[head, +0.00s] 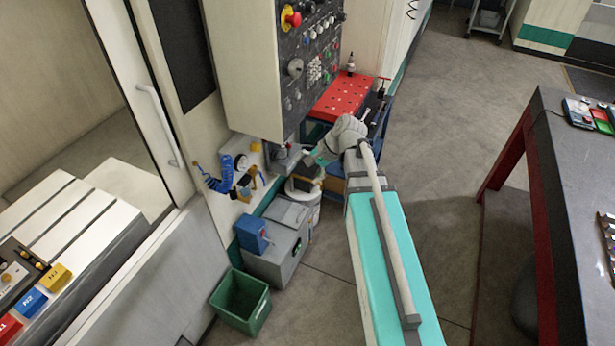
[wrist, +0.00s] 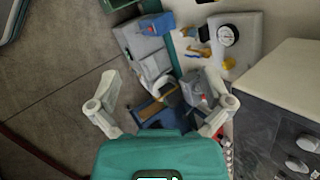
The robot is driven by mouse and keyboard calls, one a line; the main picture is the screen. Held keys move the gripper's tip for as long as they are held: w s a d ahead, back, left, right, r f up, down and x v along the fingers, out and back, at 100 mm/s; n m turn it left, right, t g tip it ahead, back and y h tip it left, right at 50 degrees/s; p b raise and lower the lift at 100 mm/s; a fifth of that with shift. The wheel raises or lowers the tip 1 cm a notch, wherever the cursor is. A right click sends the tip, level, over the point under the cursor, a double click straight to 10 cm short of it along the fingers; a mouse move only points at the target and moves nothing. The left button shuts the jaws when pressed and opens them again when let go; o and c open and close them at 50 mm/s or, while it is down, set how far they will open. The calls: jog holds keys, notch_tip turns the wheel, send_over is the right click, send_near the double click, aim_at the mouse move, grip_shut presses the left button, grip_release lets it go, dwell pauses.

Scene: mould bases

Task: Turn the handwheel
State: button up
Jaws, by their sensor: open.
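I cannot clearly make out a wheel rim in either view. A small grey unit (head: 284,157) juts out below the control cabinet, and I cannot tell whether it is the handwheel. In the wrist view a grey unit with a red knob (wrist: 204,88) shows beside the right finger. My gripper (head: 306,170) is just right of and slightly below that unit in the head view. In the wrist view my gripper (wrist: 162,92) has its fingers spread wide with nothing held. The head view of the fingers is small and dark.
The control panel (head: 314,62) is above the unit. A gauge (wrist: 228,36) and blue coiled hose (head: 210,178) are to the left. A grey tank (head: 275,262), white bucket (head: 303,192) and green bin (head: 241,300) stand below. The floor (head: 440,130) at right is clear.

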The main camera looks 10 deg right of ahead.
jog(key=shift+s+a+f+n+h, duration=0.1)
jog(key=shift+s+f+n+h, duration=0.2)
jog(key=shift+s+f+n, duration=0.3)
jog(key=shift+r, duration=0.1)
dwell(1.0)
jog(key=s+d+f+n+g+h+b, duration=0.1)
jog(key=s+f+n+g+h+b, duration=0.1)
jog(key=s+f+n+h, duration=0.3)
jog(key=s+n+h+b, duration=0.1)
jog(key=s+n, duration=0.2)
jog(key=s, duration=0.1)
jog(key=shift+s+d+f+n, duration=0.3)
jog(key=shift+s+f+n, duration=0.1)
dwell(0.7)
